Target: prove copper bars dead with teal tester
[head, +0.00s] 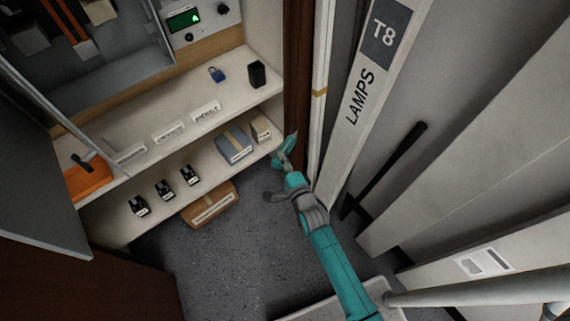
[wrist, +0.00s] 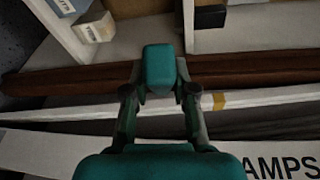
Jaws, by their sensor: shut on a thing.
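My gripper (head: 286,163) is at the middle of the head view, in front of the brown upright at the right end of the shelves. It is shut on the teal tester (wrist: 160,68), which stands up between the two fingers in the wrist view. In the head view only a small teal tip of the tester (head: 291,143) shows past the fingers. The copper bars (head: 73,22) are the orange strips in the open grey cabinet at the upper left, well apart from my gripper. Their upper ends are cut off by the frame.
The upper shelf (head: 150,120) holds a blue padlock (head: 216,74), a black box (head: 257,74), white label plates and an orange item (head: 88,181). Small black devices and boxes stand below. A "LAMPS" board (head: 360,95) rises close on the right.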

